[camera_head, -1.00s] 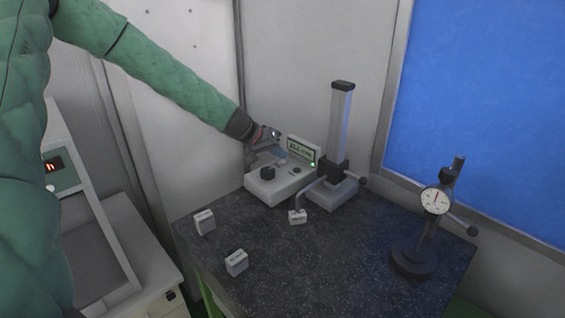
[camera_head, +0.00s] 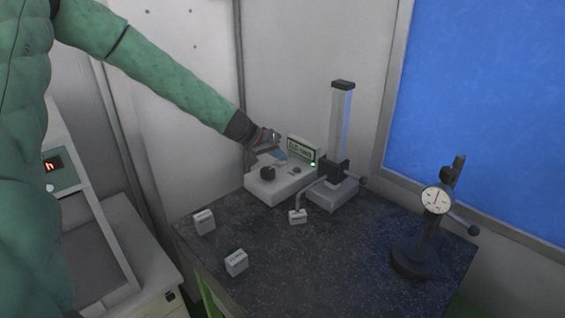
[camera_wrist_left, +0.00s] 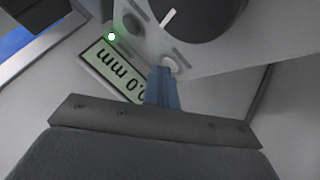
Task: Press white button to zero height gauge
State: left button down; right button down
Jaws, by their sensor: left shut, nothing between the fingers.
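The height gauge has a pale base unit (camera_head: 275,187) with a dark knob (camera_head: 267,173) and a tilted display (camera_head: 302,150), beside an upright column (camera_head: 341,125). In the left wrist view the white button (camera_wrist_left: 172,65) is a small round cap on the pale panel. My left gripper (camera_head: 283,156) is above the base unit, in front of the display. Its blue fingers (camera_wrist_left: 162,88) are shut and empty, with their tips right at the button. I cannot tell whether they touch it. The fingers cover part of the display (camera_wrist_left: 105,62), where "0.0 mm" shows inverted. My right gripper is not in view.
A dial indicator stand (camera_head: 413,260) stands at right. The table's front middle is clear.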

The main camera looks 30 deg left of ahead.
pick_arm(q)
jog(key=shift+r, duration=0.1)
jog(key=shift+r+p, duration=0.6)
jog(key=shift+r, duration=0.1)
jog(key=shift+r, duration=0.1)
jog(key=shift+r+p, duration=2)
jog(key=shift+r, duration=0.4)
